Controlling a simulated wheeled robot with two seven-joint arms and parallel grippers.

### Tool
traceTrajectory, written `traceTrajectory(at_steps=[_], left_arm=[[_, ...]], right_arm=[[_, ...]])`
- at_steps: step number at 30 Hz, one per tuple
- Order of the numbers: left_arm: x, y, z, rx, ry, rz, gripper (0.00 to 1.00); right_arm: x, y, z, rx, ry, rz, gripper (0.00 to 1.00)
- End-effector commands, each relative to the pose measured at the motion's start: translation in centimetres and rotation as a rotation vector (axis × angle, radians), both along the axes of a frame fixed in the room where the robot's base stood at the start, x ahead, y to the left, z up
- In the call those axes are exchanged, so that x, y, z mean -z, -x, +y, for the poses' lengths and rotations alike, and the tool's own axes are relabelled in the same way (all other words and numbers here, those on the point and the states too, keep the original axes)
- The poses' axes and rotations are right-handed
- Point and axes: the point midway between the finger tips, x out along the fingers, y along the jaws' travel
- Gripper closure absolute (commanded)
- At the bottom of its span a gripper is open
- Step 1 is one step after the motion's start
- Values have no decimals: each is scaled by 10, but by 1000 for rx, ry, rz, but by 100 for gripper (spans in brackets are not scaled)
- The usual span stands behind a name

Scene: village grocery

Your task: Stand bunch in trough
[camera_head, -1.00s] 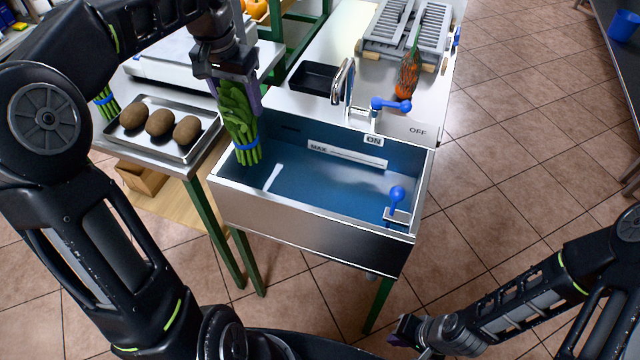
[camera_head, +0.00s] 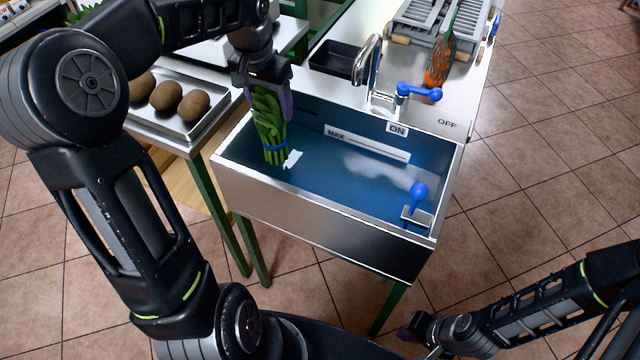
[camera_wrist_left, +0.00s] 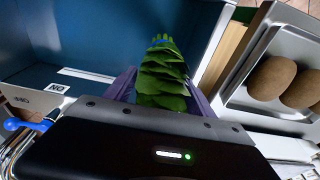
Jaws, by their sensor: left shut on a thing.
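The bunch (camera_head: 270,125) is green and leafy, with a blue band around its pale green stems. My left gripper (camera_head: 264,92) is shut on its leafy top and holds it upright, stems down, inside the left part of the trough. The bunch also shows in the left wrist view (camera_wrist_left: 162,75) between the purple fingers. The trough (camera_head: 325,220) is a steel basin with a blue inside and a MAX mark on its back wall. I cannot tell whether the stems touch the trough floor. My right gripper (camera_head: 418,328) is low at the bottom right, away from the trough; its fingers are unclear.
A metal tray (camera_head: 185,128) with several brown potatoes stands left of the trough. A tap with a blue lever (camera_head: 418,92) rises at the back rim. A blue-knobbed part (camera_head: 418,190) is at the front right corner. A black tray (camera_head: 336,60) lies behind.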

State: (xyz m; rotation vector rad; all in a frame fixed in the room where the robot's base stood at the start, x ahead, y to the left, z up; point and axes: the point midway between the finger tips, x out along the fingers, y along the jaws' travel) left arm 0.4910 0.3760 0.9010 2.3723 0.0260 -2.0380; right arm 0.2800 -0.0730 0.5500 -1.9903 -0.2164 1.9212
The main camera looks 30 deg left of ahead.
Motion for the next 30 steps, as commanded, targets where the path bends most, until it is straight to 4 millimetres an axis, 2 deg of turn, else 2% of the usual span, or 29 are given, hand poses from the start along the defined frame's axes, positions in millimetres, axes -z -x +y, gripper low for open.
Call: traceTrajectory(at_steps=[9, 12, 22, 30], left_arm=[[42, 0, 0, 1, 1, 3, 100], [49, 0, 0, 1, 1, 1, 100], [52, 0, 0, 0, 0, 1, 100], [91, 0, 0, 1, 0, 3, 100]], right_arm=[[1, 0, 0, 0, 0, 0, 100], [1, 0, 0, 0, 0, 0, 100], [1, 0, 0, 0, 0, 0, 100], [1, 0, 0, 0, 0, 0, 100]])
